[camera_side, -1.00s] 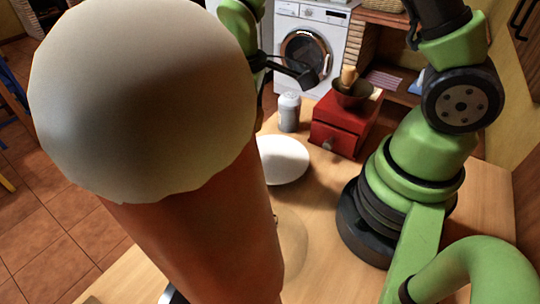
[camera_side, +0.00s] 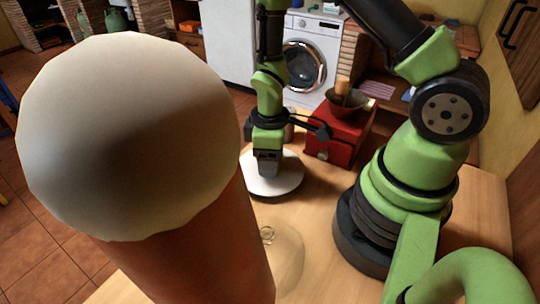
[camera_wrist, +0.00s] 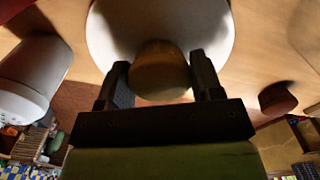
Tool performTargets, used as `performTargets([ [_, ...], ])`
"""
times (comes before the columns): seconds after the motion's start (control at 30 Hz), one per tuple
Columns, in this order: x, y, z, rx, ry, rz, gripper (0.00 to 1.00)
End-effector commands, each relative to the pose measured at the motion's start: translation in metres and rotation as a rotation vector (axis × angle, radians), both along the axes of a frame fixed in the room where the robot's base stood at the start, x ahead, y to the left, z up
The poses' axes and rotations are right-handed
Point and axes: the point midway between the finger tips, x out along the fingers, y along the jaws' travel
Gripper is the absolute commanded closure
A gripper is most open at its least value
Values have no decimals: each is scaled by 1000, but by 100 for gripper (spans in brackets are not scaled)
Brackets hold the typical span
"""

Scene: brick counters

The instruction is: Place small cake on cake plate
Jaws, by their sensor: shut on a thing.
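My gripper (camera_side: 268,168) points down over the white round cake plate (camera_side: 291,182) in the side view. In the wrist view, its two dark fingers (camera_wrist: 161,82) stand on either side of the small brown round cake (camera_wrist: 160,68). The gripper is shut on the cake. The white plate (camera_wrist: 108,32) lies behind the cake in the wrist view. In the side view the cake is hard to make out at the fingertips. I cannot tell whether it touches the plate.
A large brown cylinder with a white top (camera_side: 130,135) blocks the left foreground. A red box (camera_side: 338,140) with a bowl (camera_side: 345,103) stands behind the plate. A grey can (camera_wrist: 30,80) shows in the wrist view. A clear glass-like thing (camera_side: 288,255) is nearer the camera.

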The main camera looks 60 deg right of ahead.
Motion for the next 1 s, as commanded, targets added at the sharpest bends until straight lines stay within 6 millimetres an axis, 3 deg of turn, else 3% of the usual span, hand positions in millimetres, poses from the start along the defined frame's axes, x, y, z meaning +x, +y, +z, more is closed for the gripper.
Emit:
performTargets([
  [0.37, 0, 0, -4, 0, 1, 0, 64],
  [0.4, 0, 0, -4, 0, 0, -1, 35],
  [0.5, 0, 0, -4, 0, 0, -1, 15],
  [0.83, 0, 0, -1, 0, -2, -1, 15],
  [1.0, 2, 0, 18, 0, -7, -2, 15],
])
